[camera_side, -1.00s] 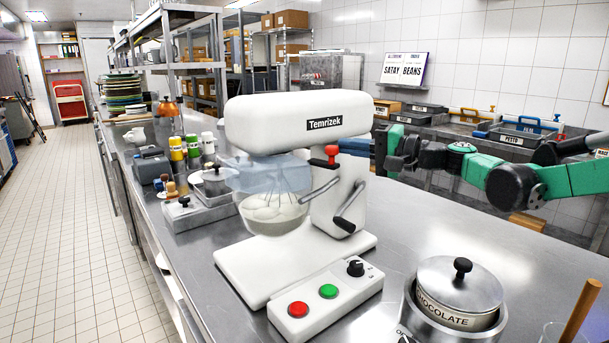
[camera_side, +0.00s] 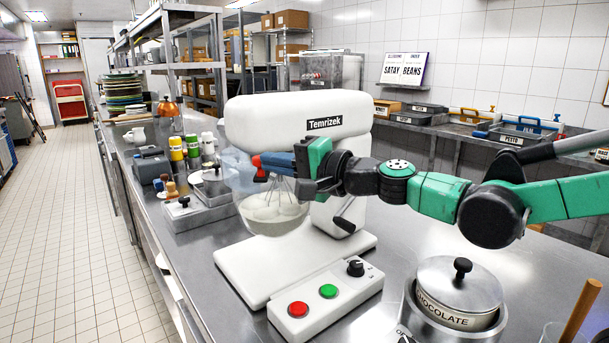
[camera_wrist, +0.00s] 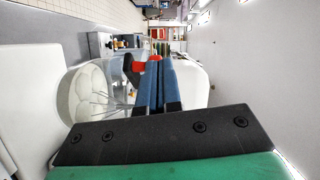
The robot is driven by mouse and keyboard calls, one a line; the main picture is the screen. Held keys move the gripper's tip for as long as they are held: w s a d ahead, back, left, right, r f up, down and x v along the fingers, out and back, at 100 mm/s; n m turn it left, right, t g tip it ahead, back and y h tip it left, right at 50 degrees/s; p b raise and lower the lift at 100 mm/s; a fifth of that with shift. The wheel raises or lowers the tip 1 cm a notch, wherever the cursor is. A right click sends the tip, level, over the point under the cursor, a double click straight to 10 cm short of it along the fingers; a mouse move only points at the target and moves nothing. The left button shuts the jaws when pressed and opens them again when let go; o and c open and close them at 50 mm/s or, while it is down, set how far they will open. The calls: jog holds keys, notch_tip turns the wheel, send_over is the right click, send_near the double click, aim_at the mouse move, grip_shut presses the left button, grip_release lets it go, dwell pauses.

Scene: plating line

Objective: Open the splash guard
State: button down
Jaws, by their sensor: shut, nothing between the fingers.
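The white stand mixer (camera_side: 295,118) stands on the steel counter. Its clear bowl (camera_side: 268,222) holds pale dough and a wire whisk. The clear splash guard (camera_side: 236,165) shows only faintly at the bowl's upper left; my gripper hides part of that area. A black handle with a red knob (camera_wrist: 137,66) is beside my fingertips in the wrist view. My gripper (camera_side: 257,161) is shut and empty, its blue fingers reaching left across the bowl's top, under the mixer head. It shows in the wrist view too (camera_wrist: 156,60). I cannot tell whether fingertips and handle touch.
A control box with a red button (camera_side: 298,309), a green button and a black dial is at the mixer's front. A chocolate pot (camera_side: 459,290) stands at right. Bottles (camera_side: 177,149) and small containers stand behind at left.

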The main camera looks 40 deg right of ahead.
jog(key=shift+w+a, duration=0.6)
jog(key=shift+a, duration=0.2)
jog(key=shift+w+a, duration=0.55)
jog(key=shift+a, duration=0.25)
jog(key=shift+a+r, duration=0.1)
jog(key=s+d+f+n+g+h, duration=0.6)
jog(key=s+d+f+n+g, duration=0.3)
jog(key=s, duration=0.7)
notch_tip(320, 180, down, 5)
jog(key=d+n, duration=0.2)
jog(key=n, duration=0.1)
jog(key=shift+s+d+r+g, duration=0.15)
jog(key=shift+d+g, duration=0.05)
jog(key=shift+g, duration=0.1)
